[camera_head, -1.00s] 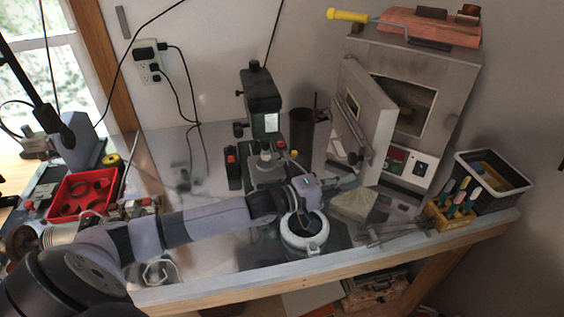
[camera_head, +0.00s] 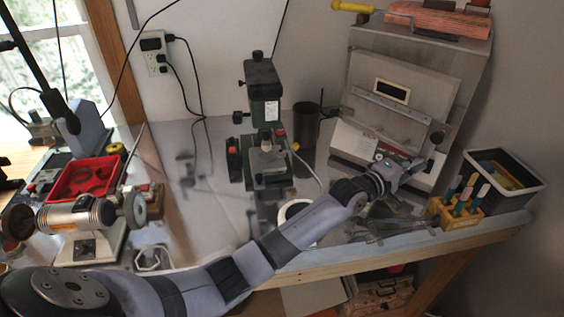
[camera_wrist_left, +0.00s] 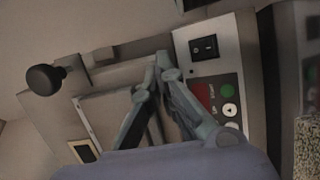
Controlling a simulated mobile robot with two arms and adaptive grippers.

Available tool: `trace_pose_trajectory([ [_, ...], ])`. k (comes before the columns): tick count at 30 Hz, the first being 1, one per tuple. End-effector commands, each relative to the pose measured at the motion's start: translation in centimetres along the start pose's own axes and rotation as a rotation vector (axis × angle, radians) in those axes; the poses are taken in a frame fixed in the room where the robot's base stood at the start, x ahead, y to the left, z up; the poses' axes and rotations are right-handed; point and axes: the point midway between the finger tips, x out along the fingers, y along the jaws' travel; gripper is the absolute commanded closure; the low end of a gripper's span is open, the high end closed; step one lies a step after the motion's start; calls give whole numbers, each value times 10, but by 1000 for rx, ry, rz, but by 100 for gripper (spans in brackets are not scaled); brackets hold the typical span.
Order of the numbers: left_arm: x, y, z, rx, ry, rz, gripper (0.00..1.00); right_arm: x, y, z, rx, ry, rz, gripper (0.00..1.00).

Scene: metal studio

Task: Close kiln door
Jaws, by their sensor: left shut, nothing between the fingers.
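The kiln (camera_head: 464,92) stands at the back right of the bench. Its grey door (camera_head: 418,83), with a small framed window (camera_head: 392,91) and a bar across it, lies flat over the front opening, and no gap shows from here. A dark round knob (camera_head: 437,137) sits at its lower right corner. My left gripper (camera_head: 420,163) is at the kiln's lower front, close to the door's lower edge. In the left wrist view its shut, empty fingers (camera_wrist_left: 160,62) lie in front of the door (camera_wrist_left: 105,108), beside the control panel (camera_wrist_left: 212,75); contact cannot be told. My right gripper is not in view.
A black basket (camera_head: 510,185) and a yellow rack of tools (camera_head: 458,208) stand right of my gripper. A green-black machine (camera_head: 263,110) and a dark cylinder (camera_head: 306,125) stand left of the kiln. A tool with a yellow handle (camera_head: 352,7) lies on the kiln top.

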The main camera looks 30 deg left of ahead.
Motion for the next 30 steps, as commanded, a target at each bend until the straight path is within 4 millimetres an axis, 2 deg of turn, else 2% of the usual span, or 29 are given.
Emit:
trace_pose_trajectory([
  [1,11,-6,0,-1,1,3,100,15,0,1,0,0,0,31],
  [3,22,-5,-1,-1,1,2,100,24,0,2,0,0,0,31],
  [12,53,-2,-5,1,1,1,100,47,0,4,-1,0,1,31],
  [19,60,0,-6,0,1,1,100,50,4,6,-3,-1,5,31],
  [30,60,2,-7,1,2,4,100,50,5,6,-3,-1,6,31],
])
